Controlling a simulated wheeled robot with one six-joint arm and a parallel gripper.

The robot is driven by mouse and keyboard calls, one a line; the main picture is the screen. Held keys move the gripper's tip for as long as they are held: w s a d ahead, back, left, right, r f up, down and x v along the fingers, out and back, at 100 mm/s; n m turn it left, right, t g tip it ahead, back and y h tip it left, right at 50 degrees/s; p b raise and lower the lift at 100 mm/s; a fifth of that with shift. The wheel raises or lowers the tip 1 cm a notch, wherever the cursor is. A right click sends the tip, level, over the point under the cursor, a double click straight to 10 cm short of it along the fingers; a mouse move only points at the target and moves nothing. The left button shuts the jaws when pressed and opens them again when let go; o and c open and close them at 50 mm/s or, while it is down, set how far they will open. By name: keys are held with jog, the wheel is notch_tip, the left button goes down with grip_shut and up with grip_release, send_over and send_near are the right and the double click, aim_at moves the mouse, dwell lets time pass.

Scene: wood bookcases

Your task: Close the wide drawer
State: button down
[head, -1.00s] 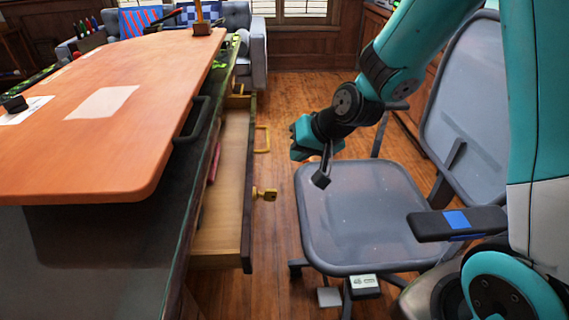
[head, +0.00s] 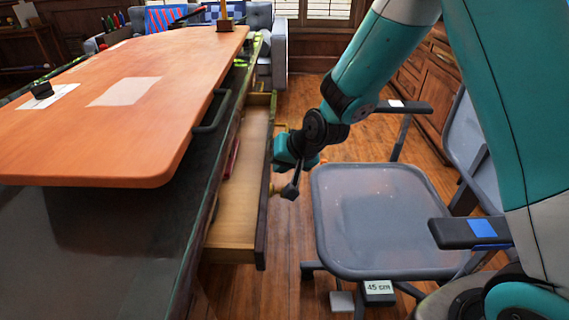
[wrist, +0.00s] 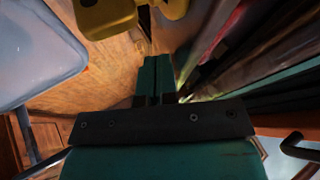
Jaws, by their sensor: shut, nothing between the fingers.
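The wide drawer (head: 240,210) is pulled out from the right side of the dark desk in the head view. Its pale wood inside shows, with a red item against the inner left side. Its dark front faces right and carries brass fittings (head: 277,187), partly hidden by my gripper (head: 288,180). My gripper is at the outer side of the drawer front, its jaws shut and empty. In the wrist view the shut teal fingers (wrist: 155,75) point toward brass pieces (wrist: 105,15) close ahead. I cannot tell whether the fingers touch the drawer front.
A grey office chair (head: 375,215) stands right of the drawer, close to my arm. An orange desktop (head: 130,110) with papers overhangs the dark desk. A small box marked 45 cm (head: 379,290) is by the chair base. Wooden floor (head: 290,240) lies between drawer and chair.

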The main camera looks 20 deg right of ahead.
aim_at(247, 179)
jog(key=w+a, duration=0.1)
jog(key=a, duration=0.1)
jog(key=a+p, duration=0.1)
jog(key=a, duration=0.2)
jog(key=w+a, duration=0.1)
jog(key=a, duration=0.2)
jog(key=shift+w, duration=0.3)
